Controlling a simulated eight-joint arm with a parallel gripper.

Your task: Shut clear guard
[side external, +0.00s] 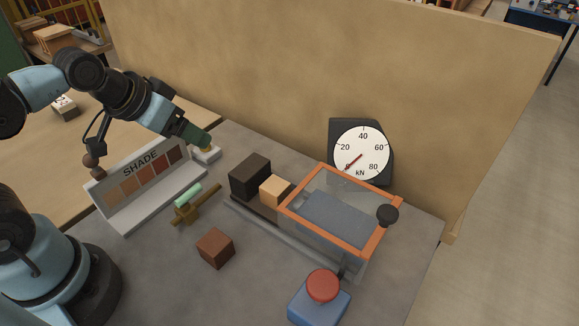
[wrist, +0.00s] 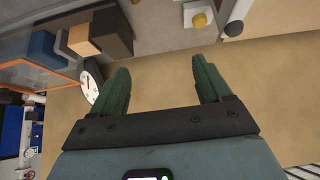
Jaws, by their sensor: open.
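The clear guard is a see-through box with an orange frame (side external: 287,206) and a round black knob (side external: 387,215) at its right corner. It stands over a blue-grey pad (side external: 335,218) at the right of the grey bench. Whether its frame is fully down is hard to tell. Part of the orange frame shows at the left edge of the wrist view (wrist: 40,68). My gripper (side external: 205,140) has green fingers and is at the back left, well apart from the guard. In the wrist view my gripper (wrist: 160,65) is open with nothing between the fingers.
A dark block (side external: 250,177) and a tan block (side external: 275,190) stand left of the guard. A dial gauge (side external: 361,152) is behind it. A red button on a blue box (side external: 318,302), a brown cube (side external: 215,248) and a shade board (side external: 150,185) are also on the bench.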

